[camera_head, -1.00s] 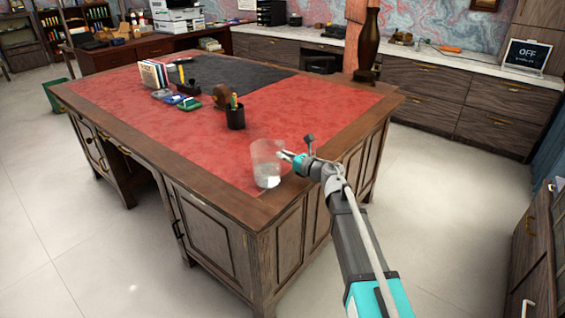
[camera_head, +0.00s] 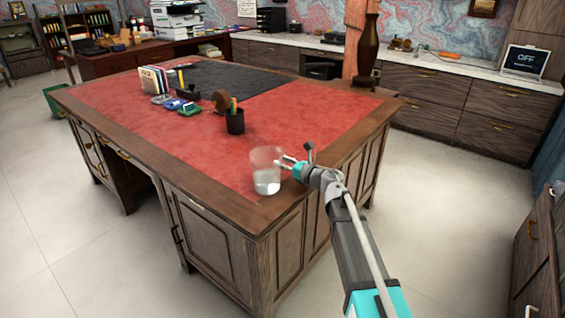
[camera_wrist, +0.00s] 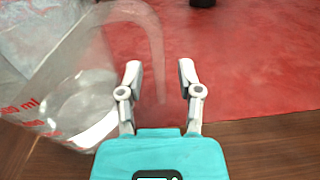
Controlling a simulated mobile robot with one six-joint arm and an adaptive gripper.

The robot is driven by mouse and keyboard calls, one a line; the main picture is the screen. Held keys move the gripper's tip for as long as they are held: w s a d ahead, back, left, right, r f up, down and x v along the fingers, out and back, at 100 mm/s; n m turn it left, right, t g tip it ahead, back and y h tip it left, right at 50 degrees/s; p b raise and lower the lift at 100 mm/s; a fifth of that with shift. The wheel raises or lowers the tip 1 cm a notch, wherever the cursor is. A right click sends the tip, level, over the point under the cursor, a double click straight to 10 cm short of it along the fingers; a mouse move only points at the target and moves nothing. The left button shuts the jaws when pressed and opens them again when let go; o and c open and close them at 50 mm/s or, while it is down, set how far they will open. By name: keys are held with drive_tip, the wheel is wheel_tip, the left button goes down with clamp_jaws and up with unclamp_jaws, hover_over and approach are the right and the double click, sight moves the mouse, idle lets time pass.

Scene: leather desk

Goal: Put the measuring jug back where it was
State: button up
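The clear measuring jug (camera_head: 266,172) appears upright on the near right corner of the desk, with something pale in its lower part. In the wrist view the jug (camera_wrist: 75,85) fills the left side, with red markings near its base. Its faint clear handle (camera_wrist: 157,50) shows in the gap between the fingers. My gripper (camera_wrist: 160,75) is open, its two fingertips well apart and not pressing on the handle. In the head view my gripper (camera_head: 284,160) is just right of the jug.
The wooden desk (camera_head: 210,207) has a red leather top, clear around the jug on its far side. A black pen cup (camera_head: 235,121), a tape dispenser (camera_head: 221,101) and upright books (camera_head: 153,79) stand farther back. A dark vase (camera_head: 369,50) stands at the far right corner.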

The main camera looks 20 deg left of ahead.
drive_tip(key=shift+r, duration=0.2)
drive_tip(key=v, duration=1.2)
idle(0.9)
